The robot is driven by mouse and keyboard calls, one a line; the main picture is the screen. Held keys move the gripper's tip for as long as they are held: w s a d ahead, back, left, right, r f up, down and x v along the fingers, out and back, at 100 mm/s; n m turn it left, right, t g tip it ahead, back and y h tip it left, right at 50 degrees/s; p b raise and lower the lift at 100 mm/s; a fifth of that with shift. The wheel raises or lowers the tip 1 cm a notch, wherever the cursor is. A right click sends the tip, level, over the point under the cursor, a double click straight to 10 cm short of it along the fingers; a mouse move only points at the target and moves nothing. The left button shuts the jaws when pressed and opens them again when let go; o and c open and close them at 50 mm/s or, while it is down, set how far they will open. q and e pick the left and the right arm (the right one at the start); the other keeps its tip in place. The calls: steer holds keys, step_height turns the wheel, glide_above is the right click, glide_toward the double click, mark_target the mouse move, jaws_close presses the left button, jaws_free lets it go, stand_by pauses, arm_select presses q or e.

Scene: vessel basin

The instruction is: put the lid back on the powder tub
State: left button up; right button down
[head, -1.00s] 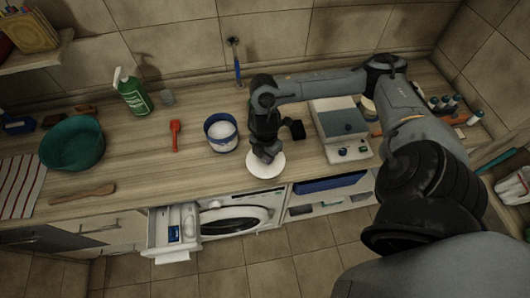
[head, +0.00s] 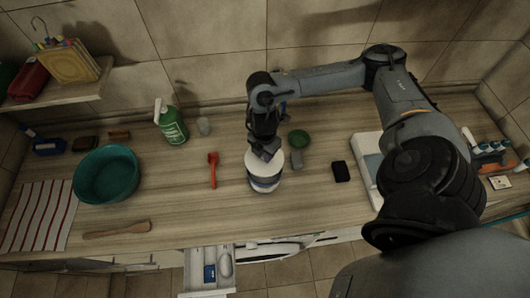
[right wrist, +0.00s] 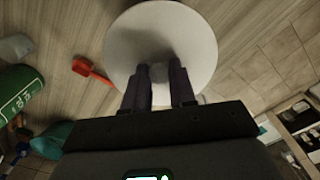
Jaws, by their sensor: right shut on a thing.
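My right gripper (head: 265,151) is shut on the white round lid (head: 256,164) and points down. The lid is over the powder tub (head: 265,184), a white tub with a blue band, and hides its opening. I cannot tell whether the lid rests on the rim or is slightly above it. In the right wrist view, the fingers (right wrist: 160,82) hold the middle of the lid (right wrist: 193,35), which hides the tub. My left gripper is not in view.
A red scoop or brush (head: 213,170) lies left of the tub. A grey block (head: 296,159), a green round thing (head: 299,139) and a black block (head: 341,171) are to its right. A green spray bottle (head: 172,125) and teal basin (head: 106,175) stand farther left.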

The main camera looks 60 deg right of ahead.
steer(key=shift+f+b, duration=0.5)
steer(key=shift+f, duration=0.2)
step_height(320, 180, down, 3)
steer(key=b, duration=0.3)
steer(key=shift+r, duration=0.15)
steer(key=shift+f+b, duration=0.4)
steer(key=shift+f, duration=0.5)
steer(key=shift+p, duration=0.3)
steer(key=shift+p, duration=0.3)
steer(key=shift+f, duration=0.15)
stand_by(0.9)
stand_by(0.4)
